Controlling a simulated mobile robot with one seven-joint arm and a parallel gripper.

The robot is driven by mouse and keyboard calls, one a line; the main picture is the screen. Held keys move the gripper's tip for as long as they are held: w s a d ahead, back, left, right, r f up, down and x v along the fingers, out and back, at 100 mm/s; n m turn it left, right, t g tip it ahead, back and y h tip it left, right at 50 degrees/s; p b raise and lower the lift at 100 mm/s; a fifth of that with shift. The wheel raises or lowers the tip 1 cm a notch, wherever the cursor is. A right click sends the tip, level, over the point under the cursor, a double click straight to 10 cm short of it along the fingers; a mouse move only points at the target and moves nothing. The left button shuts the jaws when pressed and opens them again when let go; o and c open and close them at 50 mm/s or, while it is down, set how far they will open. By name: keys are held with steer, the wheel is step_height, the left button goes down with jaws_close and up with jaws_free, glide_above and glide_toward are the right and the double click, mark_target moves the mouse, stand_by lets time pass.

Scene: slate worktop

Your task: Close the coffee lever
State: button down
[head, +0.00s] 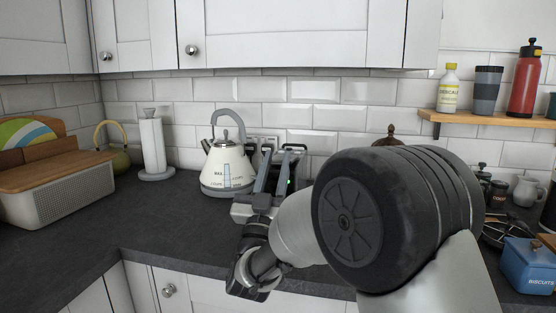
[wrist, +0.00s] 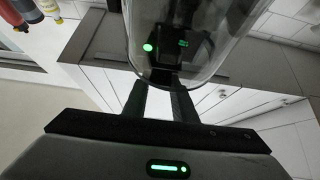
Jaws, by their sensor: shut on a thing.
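The coffee machine (head: 301,170) is dark and stands on the worktop against the tiled wall, mostly hidden behind my arm in the head view. My gripper (head: 279,150) reaches up in front of it, its fingers spaced a little apart. In the wrist view a glossy, rounded part (wrist: 216,40), which looks like the coffee lever, fills the top middle and mirrors green lights. My gripper's fingertips (wrist: 160,84) meet its lower end and are shut on it. The exact contact is dark and hard to see, and the lever cannot be made out in the head view.
A cream kettle (head: 228,168) stands just left of my gripper. A paper towel holder (head: 152,145) and a bread bin (head: 60,195) are farther left. A blue biscuit tin (head: 528,264) is at the right. The worktop's front left (head: 150,215) is clear.

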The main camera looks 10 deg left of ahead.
steer(key=shift+f, duration=0.2)
stand_by(0.3)
steer(key=c, duration=1.4)
jaws_free()
steer(key=shift+w, duration=0.1)
steer(key=shift+c, duration=0.2)
steer(key=v, duration=1.7)
steer(key=shift+f, duration=0.3)
